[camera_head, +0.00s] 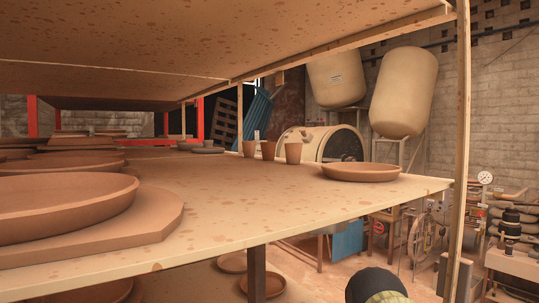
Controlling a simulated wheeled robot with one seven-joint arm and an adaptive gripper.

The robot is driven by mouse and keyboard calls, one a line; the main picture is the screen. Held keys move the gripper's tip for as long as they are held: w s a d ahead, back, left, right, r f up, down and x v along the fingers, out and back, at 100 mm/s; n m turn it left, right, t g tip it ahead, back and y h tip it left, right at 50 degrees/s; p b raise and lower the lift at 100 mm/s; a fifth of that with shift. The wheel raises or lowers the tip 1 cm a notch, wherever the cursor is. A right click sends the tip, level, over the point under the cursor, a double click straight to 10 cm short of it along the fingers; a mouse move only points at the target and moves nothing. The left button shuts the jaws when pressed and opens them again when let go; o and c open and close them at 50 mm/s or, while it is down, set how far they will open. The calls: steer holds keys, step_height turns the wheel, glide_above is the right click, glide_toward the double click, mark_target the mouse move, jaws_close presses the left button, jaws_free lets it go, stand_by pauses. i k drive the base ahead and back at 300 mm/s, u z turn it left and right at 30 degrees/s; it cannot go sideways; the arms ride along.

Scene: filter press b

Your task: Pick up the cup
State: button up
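Three small brown clay cups stand upright in a row near the far edge of the shelf board (225,215). The right cup (293,153) looks largest, the middle cup (268,150) is just left of it, and the left cup (249,148) is smallest in view. I cannot tell which one the task names. All three are apart from my arm. A dark rounded part with a yellow-green patch, probably a piece of my arm, shows at the bottom edge, below and in front of the shelf. My gripper's fingers are not in view.
A shallow clay dish (360,173) sits right of the cups. A large plate (60,205) on a slab fills the near left. An upper board (120,75) hangs close overhead, with a thin post (461,130) at the right corner. The board's middle is clear.

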mark_target(268, 148)
steer(key=k, duration=0.3)
steer(key=z, duration=1.85)
steer(key=i, duration=4.65)
steer(key=u, duration=3.95)
steer(key=i, duration=0.45)
steer(key=u, duration=0.05)
